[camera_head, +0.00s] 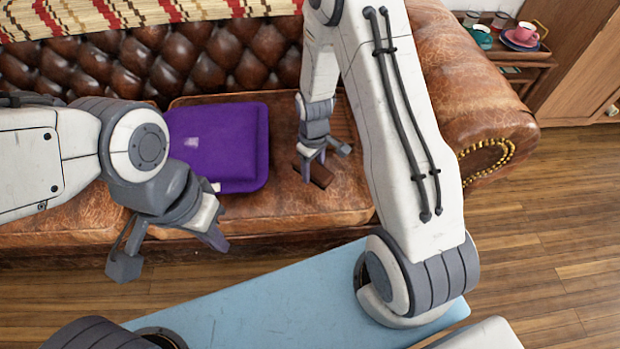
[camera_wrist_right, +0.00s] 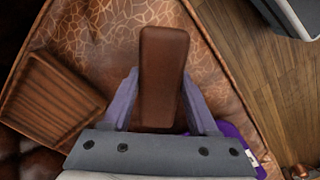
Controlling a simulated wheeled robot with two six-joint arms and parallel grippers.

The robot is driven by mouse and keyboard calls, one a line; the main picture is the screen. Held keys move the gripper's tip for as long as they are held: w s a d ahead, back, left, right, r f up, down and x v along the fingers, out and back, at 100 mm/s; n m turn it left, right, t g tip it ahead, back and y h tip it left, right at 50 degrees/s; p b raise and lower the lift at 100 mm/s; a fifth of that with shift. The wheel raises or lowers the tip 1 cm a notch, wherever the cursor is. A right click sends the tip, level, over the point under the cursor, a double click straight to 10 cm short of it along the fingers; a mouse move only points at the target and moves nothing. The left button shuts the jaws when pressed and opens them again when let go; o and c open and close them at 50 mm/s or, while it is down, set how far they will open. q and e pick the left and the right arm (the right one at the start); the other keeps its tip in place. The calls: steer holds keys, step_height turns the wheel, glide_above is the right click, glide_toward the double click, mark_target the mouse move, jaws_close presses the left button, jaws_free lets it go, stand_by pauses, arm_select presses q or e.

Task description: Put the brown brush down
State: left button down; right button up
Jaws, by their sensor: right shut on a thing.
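The brown brush (camera_head: 319,174) is a small dark brown block at my right gripper (camera_head: 323,152), low over the brown leather sofa seat (camera_head: 310,207). In the right wrist view the brush (camera_wrist_right: 163,72) lies between the two fingers of my right gripper (camera_wrist_right: 163,103), which is shut on it. Its far end sticks out past the fingertips. I cannot tell whether the brush touches the seat. My left gripper (camera_head: 172,254) is open and empty in front of the sofa's front edge, its fingers wide apart.
A purple cushion (camera_head: 222,146) lies on the seat left of my right gripper. A brown slatted wooden thing (camera_wrist_right: 50,100) lies on the seat beside the brush. The sofa's rounded arm (camera_head: 470,85) stands at the right. Bare seat shows around the brush.

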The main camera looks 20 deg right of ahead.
mark_target(311, 176)
steer(key=shift+w+a+f, duration=0.15)
steer(key=shift+w+f, duration=0.3)
steer(key=shift+w, duration=0.15)
steer(key=shift+f+b, duration=0.75)
steer(key=shift+f, duration=1.15)
steer(key=shift+f, duration=0.15)
steer(key=o, duration=1.3)
